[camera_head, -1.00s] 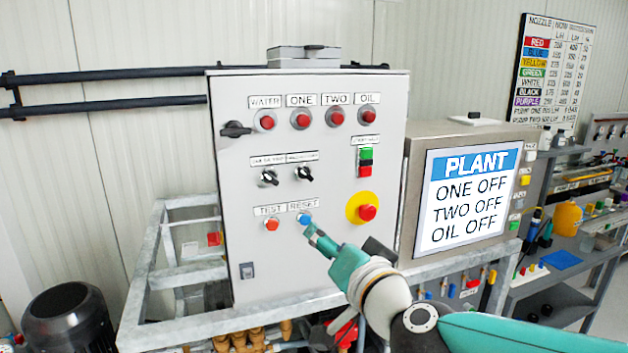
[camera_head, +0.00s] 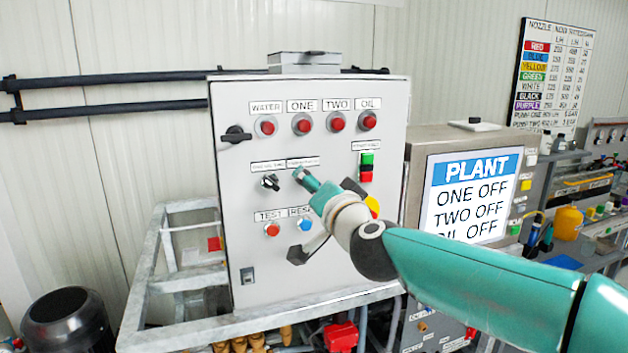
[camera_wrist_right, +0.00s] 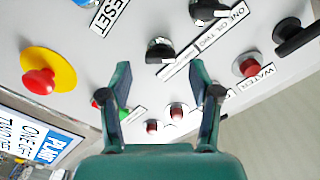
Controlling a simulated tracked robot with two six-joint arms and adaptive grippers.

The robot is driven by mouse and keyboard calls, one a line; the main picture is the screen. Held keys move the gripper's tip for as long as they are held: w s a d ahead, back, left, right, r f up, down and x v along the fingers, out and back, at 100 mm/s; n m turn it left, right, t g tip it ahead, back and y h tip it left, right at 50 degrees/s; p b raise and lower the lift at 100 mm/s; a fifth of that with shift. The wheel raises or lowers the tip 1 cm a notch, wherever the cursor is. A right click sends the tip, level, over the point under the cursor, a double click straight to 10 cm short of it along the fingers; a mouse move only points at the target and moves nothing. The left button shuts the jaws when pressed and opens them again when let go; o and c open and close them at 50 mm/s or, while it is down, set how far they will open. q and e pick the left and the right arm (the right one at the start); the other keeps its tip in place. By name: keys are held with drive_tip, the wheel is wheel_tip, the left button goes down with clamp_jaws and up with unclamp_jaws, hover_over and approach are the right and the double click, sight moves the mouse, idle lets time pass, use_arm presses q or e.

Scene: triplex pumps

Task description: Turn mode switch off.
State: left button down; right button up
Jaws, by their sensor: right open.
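Two black selector switches sit on the grey control cabinet (camera_head: 235,200). The left one (camera_head: 270,182) shows in the head view; the right one is hidden behind my right gripper (camera_head: 302,176). In the right wrist view, the right switch (camera_wrist_right: 160,50) lies just beyond and between the fingertips, and the left switch (camera_wrist_right: 208,12) is at the top edge. My right gripper (camera_wrist_right: 160,74) is open and empty, in front of the panel; contact cannot be told. My left gripper is out of view.
Several red lamps or buttons (camera_head: 302,123) run along the cabinet's top row. A red button (camera_head: 272,230) and blue button (camera_head: 305,224) are below. My arm partly covers the yellow-ringed red button (camera_wrist_right: 38,80). A black handle (camera_head: 236,134) juts out at left.

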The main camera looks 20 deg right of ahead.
drive_tip(key=shift+w, duration=1.5)
